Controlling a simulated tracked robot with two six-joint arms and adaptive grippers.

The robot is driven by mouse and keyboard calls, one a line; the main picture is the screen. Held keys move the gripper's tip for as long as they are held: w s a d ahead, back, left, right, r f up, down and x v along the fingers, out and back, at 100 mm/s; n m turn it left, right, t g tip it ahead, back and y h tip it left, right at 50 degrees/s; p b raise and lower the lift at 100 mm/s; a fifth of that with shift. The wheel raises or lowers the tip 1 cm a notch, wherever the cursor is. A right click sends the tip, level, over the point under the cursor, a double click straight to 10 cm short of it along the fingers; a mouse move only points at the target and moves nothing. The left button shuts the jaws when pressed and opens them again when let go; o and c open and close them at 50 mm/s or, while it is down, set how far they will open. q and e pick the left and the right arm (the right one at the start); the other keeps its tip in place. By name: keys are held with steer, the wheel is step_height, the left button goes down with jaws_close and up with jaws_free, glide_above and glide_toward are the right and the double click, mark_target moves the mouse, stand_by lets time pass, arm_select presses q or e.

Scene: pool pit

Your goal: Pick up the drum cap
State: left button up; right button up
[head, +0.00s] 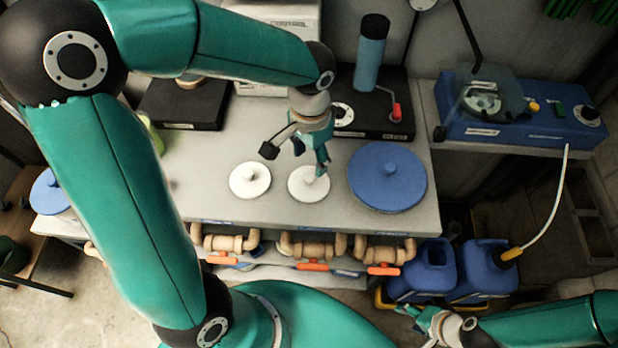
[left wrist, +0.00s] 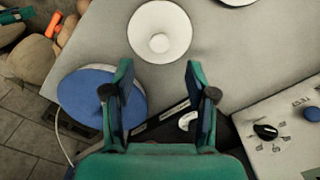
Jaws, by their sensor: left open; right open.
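Two white round lids with centre knobs lie on the grey bench, a left one (head: 249,181) and a right one (head: 302,190). A larger blue round lid with a knob (head: 388,178) lies to their right. I cannot tell for sure which is the drum cap. My left gripper (head: 322,164) points down over the right white lid, open and empty, partly covering it. In the left wrist view its spread fingers (left wrist: 158,80) show that white lid (left wrist: 160,32) beyond them and the blue lid (left wrist: 88,92) at left. My right gripper (head: 426,318) is low at the right, open, away from the bench.
A blue bottle (head: 370,55) on a black base and a blue device (head: 520,115) stand behind and to the right. Another blue disc (head: 48,192) is at far left. Pipes with orange handles (head: 313,266) run below the bench edge. Blue canisters (head: 482,268) stand lower right.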

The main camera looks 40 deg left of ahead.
mark_target(309, 176)
arm_select(q)
step_height(309, 176, down, 2)
steer(key=shift+f, duration=0.25)
steer(key=f, duration=0.2)
steer(key=f+p, duration=0.1)
steer(key=f, duration=0.1)
steer(key=shift+s, duration=0.25)
steer(key=shift+f, duration=0.55)
jaws_close()
